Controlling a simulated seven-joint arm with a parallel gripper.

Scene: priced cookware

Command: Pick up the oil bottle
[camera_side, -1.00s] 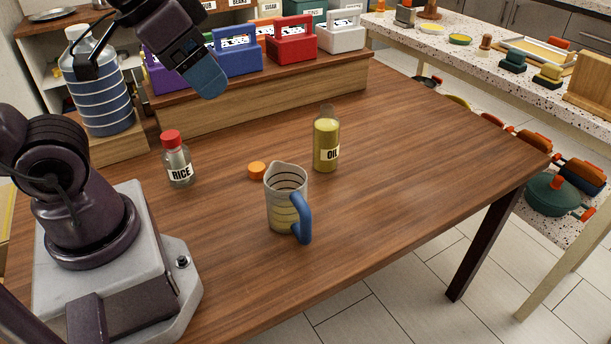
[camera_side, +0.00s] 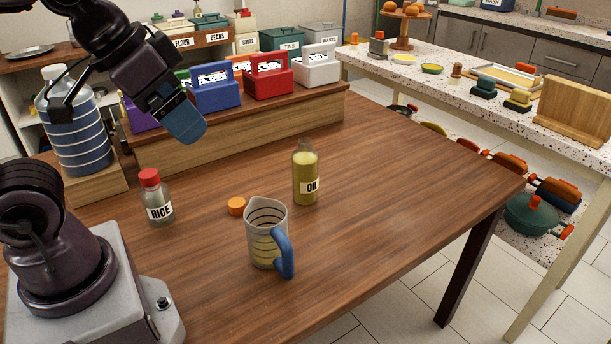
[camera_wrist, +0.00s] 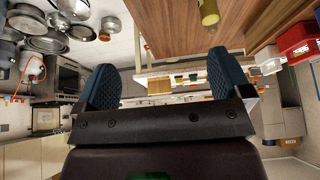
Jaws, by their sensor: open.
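The oil bottle (camera_side: 306,178) stands upright on the wooden table, clear with yellow-green oil and a white "OIL" label. It looks open at the top. In the wrist view the bottle (camera_wrist: 208,12) shows at the top edge, partly cut off. My gripper (camera_side: 186,128) hangs above the table to the left of and higher than the bottle, well apart from it. In the wrist view my gripper (camera_wrist: 162,85) has its two blue padded fingers spread wide, with nothing between them.
A measuring jug (camera_side: 266,235) with a blue handle stands in front of the bottle. An orange cap (camera_side: 236,206) and a red-capped rice jar (camera_side: 155,198) are to the left. Coloured boxes (camera_side: 268,80) line a raised shelf behind. The table's right side is clear.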

